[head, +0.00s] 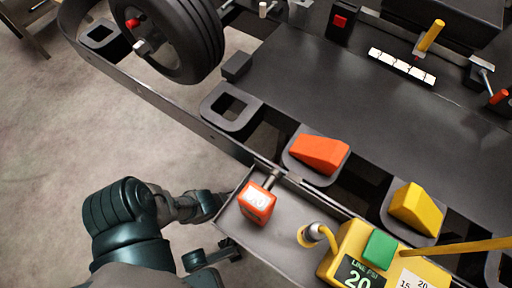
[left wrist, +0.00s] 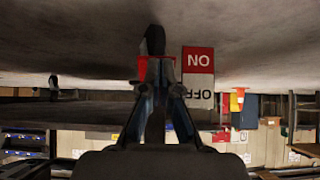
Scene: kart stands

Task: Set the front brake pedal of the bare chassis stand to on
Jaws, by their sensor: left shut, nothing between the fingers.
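In the head view my left arm reaches in from the lower left, and its gripper (head: 212,204) is at the outer edge of the chassis stand (head: 160,100). In the left wrist view the left gripper (left wrist: 156,80) is shut and empty. A dark upright piece (left wrist: 155,40) with red beside it is at its fingertips; I cannot tell if they touch or if it is the brake pedal. A red-and-white ON/OFF plate (left wrist: 198,77) appears upside down just right of the fingertips. In the head view an orange labelled block (head: 257,203) on a short metal stem is right of the gripper. My right gripper is not in view.
An orange wedge (head: 319,154) and a yellow wedge (head: 415,207) sit in dark trays along the stand. A yellow box (head: 345,255) reading LINE PSI 20 is at the lower right. A black wheel (head: 180,40) stands at the top. Bare floor (head: 60,150) lies left.

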